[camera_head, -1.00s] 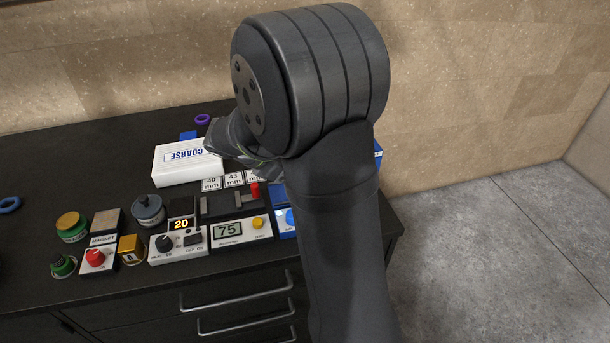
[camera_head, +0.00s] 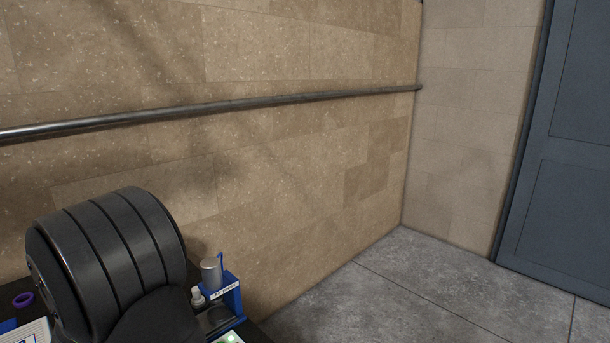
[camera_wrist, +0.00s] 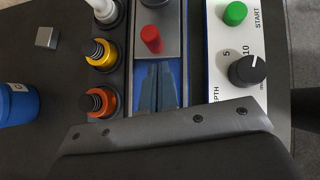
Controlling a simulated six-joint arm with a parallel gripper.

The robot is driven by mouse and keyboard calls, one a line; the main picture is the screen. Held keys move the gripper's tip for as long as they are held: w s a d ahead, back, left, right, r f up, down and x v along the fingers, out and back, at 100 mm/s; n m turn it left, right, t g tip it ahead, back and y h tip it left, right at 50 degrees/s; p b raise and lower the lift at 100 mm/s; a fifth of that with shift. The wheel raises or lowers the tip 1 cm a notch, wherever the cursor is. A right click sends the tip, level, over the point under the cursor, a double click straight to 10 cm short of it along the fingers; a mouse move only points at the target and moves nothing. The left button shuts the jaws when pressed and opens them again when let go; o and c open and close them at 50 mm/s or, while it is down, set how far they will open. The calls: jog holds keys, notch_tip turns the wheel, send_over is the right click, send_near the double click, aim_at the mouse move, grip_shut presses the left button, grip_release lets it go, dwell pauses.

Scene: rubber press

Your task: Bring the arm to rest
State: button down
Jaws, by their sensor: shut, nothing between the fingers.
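My gripper shows in the wrist view, where its two dark fingers (camera_wrist: 157,86) lie close together with nothing between them. They point down over a blue strip between a row of coloured knobs and a white control panel. Whether the fingertips touch anything below is hard to tell. In the head view only a thick dark joint of my arm shows at the lower left; the gripper is outside that view.
The head view shows a blue holder (camera_head: 228,296) and purple ring (camera_head: 23,300).

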jog(key=shift+x, duration=1.6)
jog(key=shift+r, duration=0.1)
jog(key=c, duration=0.8)
grip_release()
jog(key=shift+d, duration=0.15)
jog(key=shift+c, duration=0.2)
jog(key=o, duration=0.4)
jog(key=shift+r, duration=0.1)
jog(key=o, duration=0.4)
jog(key=s+a+r+g, duration=0.1)
jog(key=a+r, duration=0.1)
jog(key=s+a+r+m+g, duration=0.1)
jog(key=r, duration=0.1)
jog(key=s+a+r+m+g+y, duration=0.1)
jog(key=a+r, duration=0.1)
jog(key=shift+s+a+r, duration=0.15)
jog(key=shift+s+a, duration=0.1)
jog(key=shift+a, duration=0.1)
jog(key=shift+o, duration=0.2)
jog(key=s+a+r+g+y, duration=0.4)
jog(key=s+a+r, duration=0.45)
jog(key=r, duration=0.25)
notch_tip(320, 180, down, 10)
jog(key=shift+r, duration=0.2)
